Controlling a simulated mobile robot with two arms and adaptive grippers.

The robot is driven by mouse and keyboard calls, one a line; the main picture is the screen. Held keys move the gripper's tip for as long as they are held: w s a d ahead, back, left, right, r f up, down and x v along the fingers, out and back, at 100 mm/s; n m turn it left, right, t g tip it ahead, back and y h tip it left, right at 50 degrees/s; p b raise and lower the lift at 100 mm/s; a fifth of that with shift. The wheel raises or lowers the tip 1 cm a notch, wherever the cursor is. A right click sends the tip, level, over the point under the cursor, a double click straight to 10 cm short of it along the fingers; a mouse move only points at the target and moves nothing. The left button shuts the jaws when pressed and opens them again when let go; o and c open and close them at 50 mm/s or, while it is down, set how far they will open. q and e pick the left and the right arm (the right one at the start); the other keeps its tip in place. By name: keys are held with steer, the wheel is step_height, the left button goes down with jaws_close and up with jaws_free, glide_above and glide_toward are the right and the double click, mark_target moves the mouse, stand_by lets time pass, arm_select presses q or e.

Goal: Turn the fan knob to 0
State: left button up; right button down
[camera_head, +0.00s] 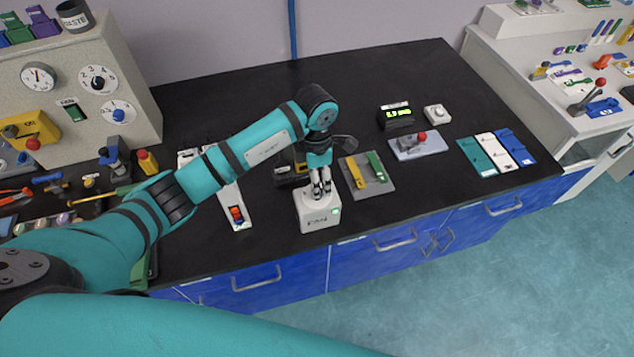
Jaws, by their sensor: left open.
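The fan box (316,219) is a small white block marked FAN, near the front edge of the black bench (270,95). A small green light (336,211) shows at its right front. My left gripper (322,192) points down right over the top of the box, with its fingertips at the top face. The gripper is open. The fan knob is hidden behind the fingers, so its setting cannot be read, and I cannot tell whether the fingers touch it. My right gripper is not in view.
Close right of the box lies a grey plate with yellow and green levers (366,177). Close left is a white strip with coloured switches (236,215). Farther right are a red-knobbed joystick (421,137) and a green display (396,115). A dial panel (85,90) stands far left. The rear bench is clear.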

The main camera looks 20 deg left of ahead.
arm_select(q)
step_height(320, 180, down, 2)
steer(key=shift+s+f, duration=0.15)
steer(key=shift+f, duration=0.05)
steer(key=shift+f+p, duration=0.3)
steer(key=shift+f, duration=0.4)
steer(key=c, duration=0.8)
jaws_close()
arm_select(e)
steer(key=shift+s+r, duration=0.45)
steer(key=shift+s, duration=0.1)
